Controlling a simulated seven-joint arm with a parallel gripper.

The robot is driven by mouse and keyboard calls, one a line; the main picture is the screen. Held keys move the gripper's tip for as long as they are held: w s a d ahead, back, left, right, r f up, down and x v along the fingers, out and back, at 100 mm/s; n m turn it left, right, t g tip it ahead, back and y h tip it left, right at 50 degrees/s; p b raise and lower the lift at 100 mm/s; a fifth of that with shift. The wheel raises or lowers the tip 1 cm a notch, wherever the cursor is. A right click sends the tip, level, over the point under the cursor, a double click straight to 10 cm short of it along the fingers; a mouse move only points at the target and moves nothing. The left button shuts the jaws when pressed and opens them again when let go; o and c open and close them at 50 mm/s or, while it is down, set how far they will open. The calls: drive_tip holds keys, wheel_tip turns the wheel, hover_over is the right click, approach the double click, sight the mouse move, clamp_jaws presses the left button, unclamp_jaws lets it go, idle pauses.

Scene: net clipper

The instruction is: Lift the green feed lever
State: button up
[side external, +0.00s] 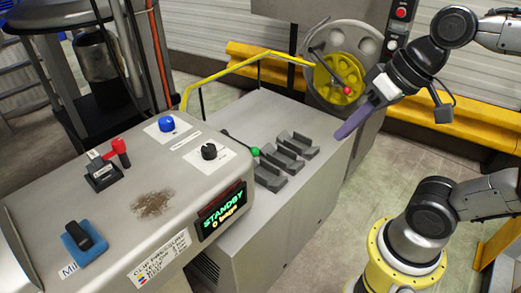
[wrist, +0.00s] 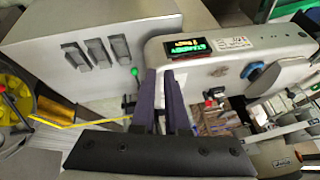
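The green feed lever is a thin dark rod with a round green knob (side external: 255,152), beside the grey console and near the black brackets. Its green knob also shows in the wrist view (wrist: 134,71), just left of my fingertips in the picture. My gripper (side external: 341,134) has purple fingers and hangs to the right of the lever, apart from it. In the wrist view my gripper (wrist: 160,73) is open, with a narrow gap between the fingers and nothing held. In the side view the fingers overlap.
The console carries a blue button (side external: 166,124), a black knob (side external: 209,152), a red lever (side external: 120,150) and a green display reading STANDBY (side external: 222,209). Several black brackets (side external: 283,160) stand near the green knob. A yellow reel (side external: 338,78) with a red-tipped crank stands behind.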

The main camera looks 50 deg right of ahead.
drive_tip(key=shift+m+g+y, duration=0.4)
drive_tip(key=shift+m+y, duration=0.1)
drive_tip(key=shift+m, duration=0.3)
drive_tip(key=w, duration=0.1)
drive_tip(key=w+r, duration=0.1)
drive_tip(key=w, duration=0.1)
drive_tip(key=w+a, duration=0.1)
drive_tip(key=shift+w+r, duration=0.2)
drive_tip(key=shift+r, duration=0.1)
clamp_jaws()
drive_tip(key=w+d+f+m+g+y, duration=0.1)
drive_tip(key=w+d+f+m+y, duration=0.15)
drive_tip(key=w, duration=0.65)
drive_tip(key=w+d+f+m+y, duration=0.15)
drive_tip(key=w+m, duration=0.25)
drive_tip(key=w, duration=0.5)
drive_tip(key=w+d+f+m+y, duration=0.1)
drive_tip(key=w+d+f+m, duration=0.1)
drive_tip(key=w+d+f, duration=0.3)
drive_tip(key=w+d+f+m, duration=0.2)
drive_tip(key=d+f, duration=0.3)
drive_tip(key=f, duration=0.2)
drive_tip(key=s+d+f+m+y, duration=0.1)
drive_tip(key=d+f+m, duration=0.1)
drive_tip(key=d+f, duration=0.3)
wheel_tip(320, 180, down, 5)
drive_tip(key=shift+s+d+r, duration=0.1)
drive_tip(key=shift+s+d, duration=0.2)
drive_tip(key=shift+d, duration=0.1)
